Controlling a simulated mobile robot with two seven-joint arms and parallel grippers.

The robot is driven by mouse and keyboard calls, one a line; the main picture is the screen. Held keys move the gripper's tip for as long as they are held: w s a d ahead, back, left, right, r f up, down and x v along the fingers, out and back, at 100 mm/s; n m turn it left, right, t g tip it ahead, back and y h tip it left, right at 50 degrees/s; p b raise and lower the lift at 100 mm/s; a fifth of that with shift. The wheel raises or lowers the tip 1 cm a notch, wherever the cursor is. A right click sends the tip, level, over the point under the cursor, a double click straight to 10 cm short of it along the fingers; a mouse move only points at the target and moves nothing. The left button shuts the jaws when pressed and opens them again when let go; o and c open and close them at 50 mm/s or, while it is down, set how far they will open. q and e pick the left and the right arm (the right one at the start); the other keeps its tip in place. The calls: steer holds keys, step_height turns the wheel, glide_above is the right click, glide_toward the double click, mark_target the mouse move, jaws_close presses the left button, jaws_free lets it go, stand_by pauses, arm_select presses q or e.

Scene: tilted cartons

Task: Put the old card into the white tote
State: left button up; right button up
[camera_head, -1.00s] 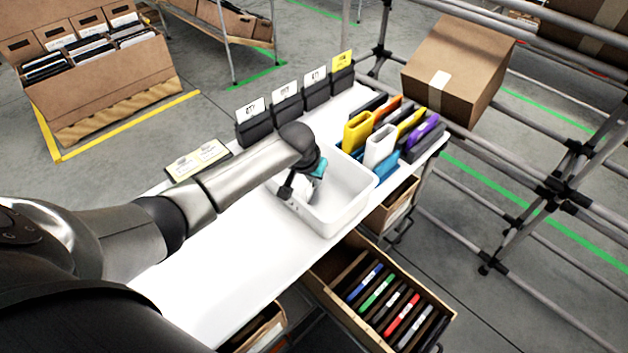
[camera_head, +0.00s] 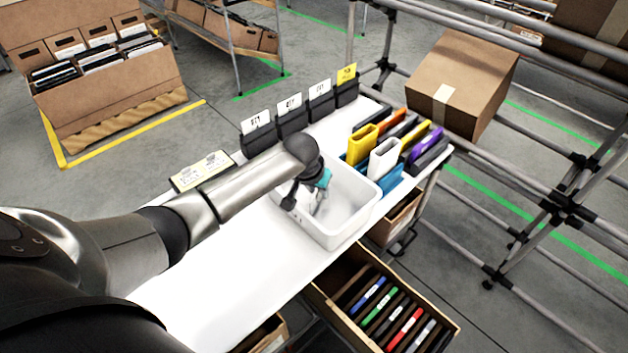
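The white tote (camera_head: 350,232) stands on the white table, open at the top. My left gripper (camera_head: 308,192) is at the tote's left side, its fingers low over or inside the opening. A teal piece (camera_head: 325,178) shows at the gripper; I cannot tell whether it is part of the gripper or something held. A small pale shape shows below the fingers, too unclear to name. White cards (camera_head: 256,122) and a yellow card (camera_head: 346,74) stand in dark holders behind the tote. I cannot tell which card is the old one. My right gripper is not in view.
An open drawer (camera_head: 337,310) holds coloured files. The white table (camera_head: 215,285) is clear at the front left.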

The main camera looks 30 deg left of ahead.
arm_select(q)
steer(key=p+v, duration=0.4)
steer(key=v, duration=0.6)
steer(key=shift+r, duration=0.15)
steer(key=shift+s+r, duration=0.3)
steer(key=shift+r, duration=0.3)
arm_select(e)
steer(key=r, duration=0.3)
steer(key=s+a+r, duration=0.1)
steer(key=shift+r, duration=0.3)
